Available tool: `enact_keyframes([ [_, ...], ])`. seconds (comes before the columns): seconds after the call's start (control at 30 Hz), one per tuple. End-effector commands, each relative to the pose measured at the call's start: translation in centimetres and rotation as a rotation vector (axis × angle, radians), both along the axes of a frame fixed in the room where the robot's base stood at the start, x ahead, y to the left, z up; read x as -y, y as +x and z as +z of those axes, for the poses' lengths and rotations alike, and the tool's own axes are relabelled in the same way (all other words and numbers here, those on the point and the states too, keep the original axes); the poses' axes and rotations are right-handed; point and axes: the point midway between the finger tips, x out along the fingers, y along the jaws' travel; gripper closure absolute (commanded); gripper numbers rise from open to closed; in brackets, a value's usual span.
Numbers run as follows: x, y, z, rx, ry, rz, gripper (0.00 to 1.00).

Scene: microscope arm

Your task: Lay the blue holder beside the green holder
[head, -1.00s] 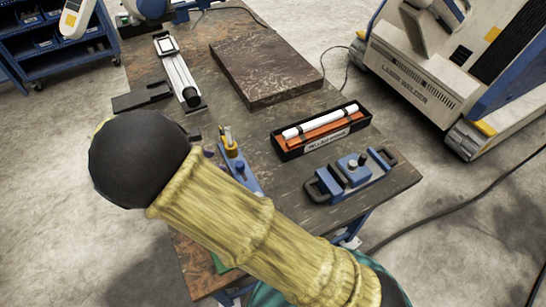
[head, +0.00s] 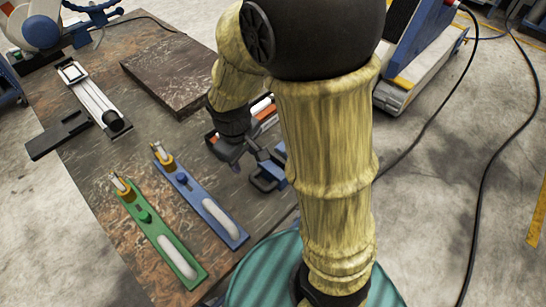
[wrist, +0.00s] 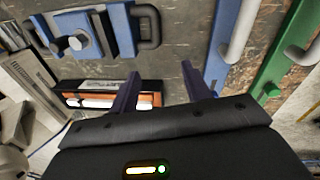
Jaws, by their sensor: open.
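The blue holder (head: 213,210) lies flat on the table, with an orange and metal tip at its far end and a white grip at its near end. The green holder (head: 160,235) lies to its left, roughly parallel, with a narrow strip of bare table between them. In the wrist view, the blue holder (wrist: 224,38) is just right of the fingers and the green holder (wrist: 283,62) is farther right. My gripper (head: 232,158) is open and empty, to the right of the blue holder. Its two fingers (wrist: 160,88) show apart in the wrist view.
A blue clamp block with dark handles (wrist: 95,32) and a black box with a white rod (wrist: 110,86) are near my gripper. A dark slab (head: 165,78) and a metal rail (head: 95,100) lie farther back. Bare table lies left of the green holder.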

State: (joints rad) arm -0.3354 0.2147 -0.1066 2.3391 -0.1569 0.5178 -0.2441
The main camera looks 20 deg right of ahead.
Motion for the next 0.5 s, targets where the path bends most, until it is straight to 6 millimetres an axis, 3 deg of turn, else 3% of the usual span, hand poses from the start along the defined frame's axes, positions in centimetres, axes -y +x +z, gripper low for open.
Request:
enact_keyframes([
  [0.1, 2.9, -1.9, 1.0, 0.062, 0.08, -0.247, 0.52],
  [0.23, 5.1, -3.7, 1.6, 0.119, 0.143, -0.469, 0.52],
  [0.5, 6.1, -4.7, 1.9, 0.156, 0.178, -0.6, 0.52],
])
